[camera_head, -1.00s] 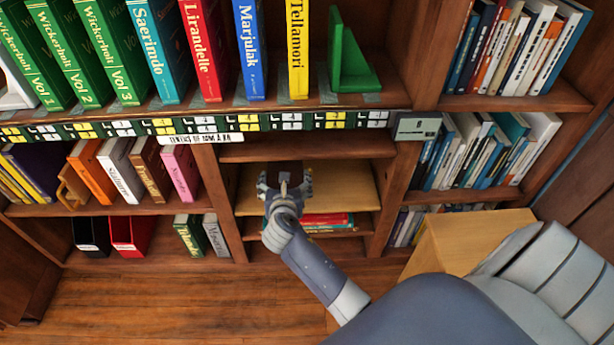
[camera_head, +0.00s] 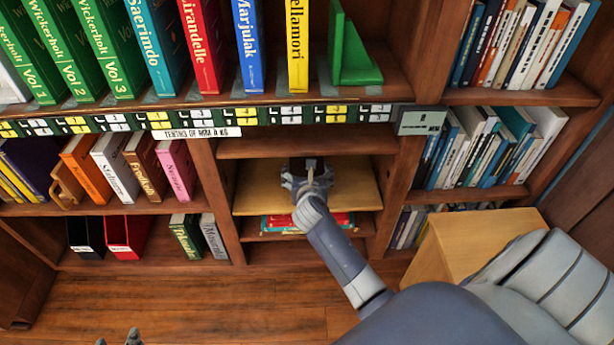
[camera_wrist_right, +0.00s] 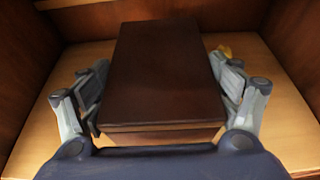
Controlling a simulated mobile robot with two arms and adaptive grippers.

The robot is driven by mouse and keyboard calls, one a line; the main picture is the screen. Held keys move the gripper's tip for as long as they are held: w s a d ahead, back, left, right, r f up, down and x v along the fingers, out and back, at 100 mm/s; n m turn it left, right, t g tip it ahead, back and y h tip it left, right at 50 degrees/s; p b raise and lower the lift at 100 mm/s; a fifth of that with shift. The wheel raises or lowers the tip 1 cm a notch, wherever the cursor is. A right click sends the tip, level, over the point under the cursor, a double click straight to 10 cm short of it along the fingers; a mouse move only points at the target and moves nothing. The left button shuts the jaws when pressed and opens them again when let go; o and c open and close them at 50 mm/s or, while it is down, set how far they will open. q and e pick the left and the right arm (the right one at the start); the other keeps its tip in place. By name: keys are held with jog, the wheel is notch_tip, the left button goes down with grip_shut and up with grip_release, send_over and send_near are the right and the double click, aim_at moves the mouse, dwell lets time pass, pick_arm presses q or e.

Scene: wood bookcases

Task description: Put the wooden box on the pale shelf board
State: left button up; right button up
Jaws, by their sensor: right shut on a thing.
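The wooden box (camera_wrist_right: 165,75) is dark brown with a paler lower edge and fills the middle of the right wrist view. In the head view only a small dark part of the box (camera_head: 306,164) shows. My right gripper (camera_head: 307,177) is shut on it, one finger on each side. It holds the box inside the middle compartment, over the pale shelf board (camera_head: 262,195). The board also shows beside the box in the right wrist view (camera_wrist_right: 28,142). I cannot tell whether the box touches the board. My left gripper (camera_head: 117,339) shows only its fingertips, apart, at the bottom edge.
Wooden side walls and a shelf above bound the compartment. Red and teal books (camera_head: 345,220) lie on the shelf below. A green bookend (camera_head: 350,55) stands above. A pale wooden block-like piece (camera_head: 470,240) stands at right.

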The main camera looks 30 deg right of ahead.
pick_arm(q)
jog(key=shift+w+d+r+t, duration=0.2)
jog(key=shift+w+r+t, duration=0.15)
jog(key=shift+w+r, duration=0.15)
jog(key=shift+w+d+r+t, duration=0.2)
jog(key=shift+w+r+t, duration=0.15)
jog(key=shift+w+r, duration=0.1)
pick_arm(e)
jog(key=shift+f, duration=0.25)
jog(key=shift+f, duration=0.1)
jog(key=o, duration=1.4)
jog(key=shift+f, duration=0.15)
